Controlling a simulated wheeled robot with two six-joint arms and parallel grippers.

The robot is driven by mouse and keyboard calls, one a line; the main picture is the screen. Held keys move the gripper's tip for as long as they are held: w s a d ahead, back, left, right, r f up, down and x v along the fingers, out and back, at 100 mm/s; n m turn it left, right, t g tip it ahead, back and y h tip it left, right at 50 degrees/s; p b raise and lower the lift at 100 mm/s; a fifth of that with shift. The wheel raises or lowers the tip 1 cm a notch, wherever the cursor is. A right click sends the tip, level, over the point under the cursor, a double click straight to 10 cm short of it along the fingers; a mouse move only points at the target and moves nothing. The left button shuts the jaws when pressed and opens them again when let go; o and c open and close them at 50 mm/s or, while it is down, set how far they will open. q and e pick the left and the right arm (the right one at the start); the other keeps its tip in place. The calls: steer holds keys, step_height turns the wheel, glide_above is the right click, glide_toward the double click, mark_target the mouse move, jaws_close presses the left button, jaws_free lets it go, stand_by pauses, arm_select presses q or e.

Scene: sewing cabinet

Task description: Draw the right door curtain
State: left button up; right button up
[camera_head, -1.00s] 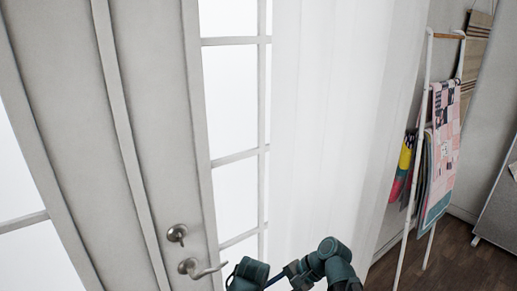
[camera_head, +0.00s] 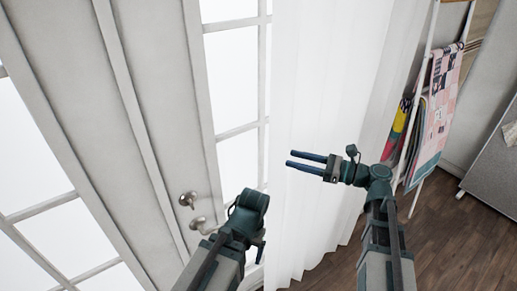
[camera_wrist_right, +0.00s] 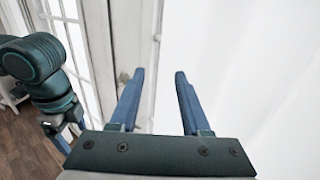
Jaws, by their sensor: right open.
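The right door curtain (camera_head: 330,80) is a long white sheer cloth hanging in soft folds over the right side of the glazed door (camera_head: 205,60). My right gripper (camera_head: 289,160) is open, its two blue fingers pointing left in front of the curtain near its left edge. In the right wrist view the fingers (camera_wrist_right: 158,72) are apart with no cloth seen gripped between them, and the curtain (camera_wrist_right: 255,80) fills the right side. My left gripper (camera_head: 260,250) hangs low near the curtain's left edge; its fingers are small and partly hidden.
The door handle (camera_head: 198,222) sits behind my left arm. A white ladder rack (camera_head: 420,110) with pink patchwork cloth (camera_head: 440,90) stands right of the curtain. A grey cabinet (camera_head: 492,165) is at the far right. Wooden floor (camera_head: 450,240) is clear between them.

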steer(key=x, duration=1.2)
jaws_close()
stand_by(1.1)
